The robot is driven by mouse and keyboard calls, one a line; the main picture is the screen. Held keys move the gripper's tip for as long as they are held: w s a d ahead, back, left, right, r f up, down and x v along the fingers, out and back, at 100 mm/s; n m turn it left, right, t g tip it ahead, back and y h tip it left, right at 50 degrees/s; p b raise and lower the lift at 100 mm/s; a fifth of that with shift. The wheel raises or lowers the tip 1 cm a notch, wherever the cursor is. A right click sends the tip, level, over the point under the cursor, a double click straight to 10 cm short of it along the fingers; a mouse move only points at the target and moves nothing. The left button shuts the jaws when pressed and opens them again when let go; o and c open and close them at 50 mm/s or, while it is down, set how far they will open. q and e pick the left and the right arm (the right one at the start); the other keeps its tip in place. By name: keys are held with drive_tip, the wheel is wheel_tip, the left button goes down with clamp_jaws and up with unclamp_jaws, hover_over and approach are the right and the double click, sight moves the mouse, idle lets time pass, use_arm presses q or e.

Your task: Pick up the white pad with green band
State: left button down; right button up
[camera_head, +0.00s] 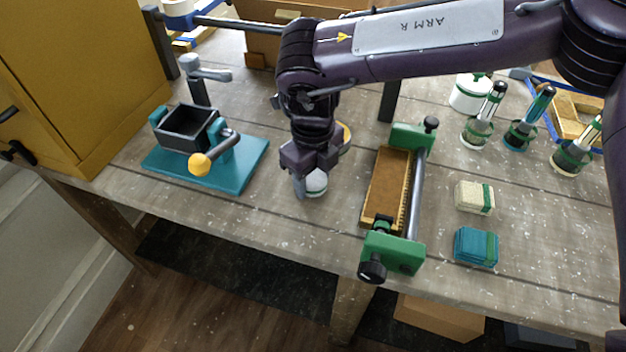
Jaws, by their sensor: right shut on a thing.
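My right gripper (308,186) points down over the middle of the table, left of the green-ended roller frame. A separate cream folded stack (474,197) with a green band lies right of the roller frame. My left gripper is not in view.
The roller frame (385,190) stands close on the right. A teal-based press (205,165) with a yellow knob stands left. A teal stack (476,246), a white jar (470,92) and several brush-like tools (482,125) are right. The table's front edge is near.

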sight(313, 177)
drive_tip(key=shift+r, duration=0.4)
wheel_tip(313, 177, up, 19)
idle(0.4)
drive_tip(key=shift+r, duration=0.1)
drive_tip(key=shift+o, duration=1.3)
drive_tip(key=shift+c, duration=1)
